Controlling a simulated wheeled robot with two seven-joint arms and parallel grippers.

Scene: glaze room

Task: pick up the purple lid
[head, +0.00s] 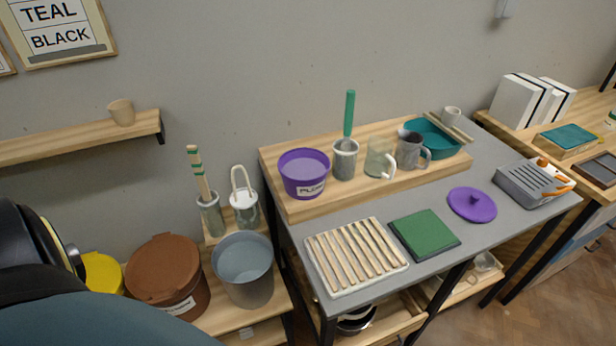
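The purple lid (472,204) lies flat on the grey table top (365,207), with its small knob facing up. It sits between a green square pad and a grey and orange device, near the front edge of the table. Nothing touches or covers it. A purple tub (304,174) with a label stands open on the wooden riser at the back left of the table. Neither of my grippers shows in the head view.
The green pad (424,234) and a slatted rack (355,256) lie left of the lid. The grey and orange device (534,182) is to its right. The wooden riser (330,208) behind holds cups and a teal bowl (432,139). Buckets (243,270) stand on the lower left shelf.

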